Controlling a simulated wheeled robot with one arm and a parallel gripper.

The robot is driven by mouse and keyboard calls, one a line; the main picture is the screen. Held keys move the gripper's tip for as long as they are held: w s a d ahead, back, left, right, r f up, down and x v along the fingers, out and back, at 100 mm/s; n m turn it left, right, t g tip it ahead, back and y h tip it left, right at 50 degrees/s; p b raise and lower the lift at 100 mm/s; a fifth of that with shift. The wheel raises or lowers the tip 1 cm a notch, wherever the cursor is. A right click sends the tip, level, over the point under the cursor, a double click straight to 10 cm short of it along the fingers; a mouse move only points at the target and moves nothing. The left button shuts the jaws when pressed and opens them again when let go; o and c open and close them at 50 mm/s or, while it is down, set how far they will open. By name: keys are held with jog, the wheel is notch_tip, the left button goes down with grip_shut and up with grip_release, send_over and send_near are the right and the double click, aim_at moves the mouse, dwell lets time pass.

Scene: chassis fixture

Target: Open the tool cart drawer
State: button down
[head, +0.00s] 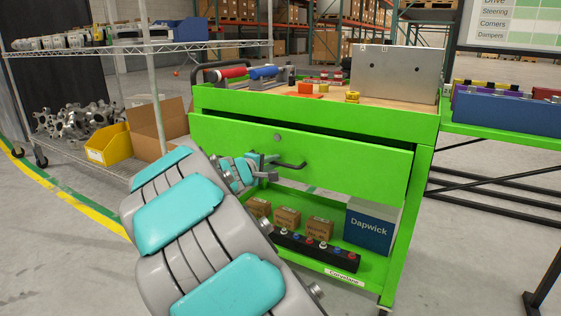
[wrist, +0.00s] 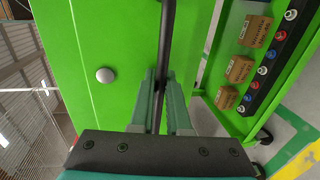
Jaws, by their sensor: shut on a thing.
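The green tool cart (head: 425,165) stands ahead of me. Its wide green drawer (head: 350,165) is partly open, with a dark gap showing above its front panel. The drawer front (wrist: 110,30) fills the left middle of the wrist view, with a round grey lock or knob on it. The dark bar handle (head: 293,165) runs between my fingertips in the wrist view (wrist: 168,35). My gripper (head: 268,168) is shut on this handle, and it also shows in the wrist view (wrist: 160,88). My arm hides the drawer's lower left part.
The cart top holds a grey metal box (head: 396,73), tools and small parts. The lower shelf holds small cartons (head: 287,218), a blue box (head: 368,227) and a black strip with knobs (head: 315,250). A wire rack (head: 150,48) stands left; a green table (head: 500,133) stands right.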

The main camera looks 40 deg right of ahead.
jog(key=f+b+v, duration=0.1)
jog(key=f+v, duration=0.1)
jog(key=v, duration=0.9)
jog(key=a+f+b+v, duration=0.1)
jog(key=f+v, duration=0.1)
jog(key=v, duration=0.9)
jog(key=shift+s+a+f, duration=0.2)
jog(key=shift+s+f, duration=0.15)
jog(key=shift+f, duration=0.05)
jog(key=c, duration=1.2)
grip_release()
jog(key=v, duration=0.7)
jog(key=shift+s+a+p, duration=0.15)
jog(key=shift+a+p, duration=0.15)
jog(key=shift+p, duration=0.1)
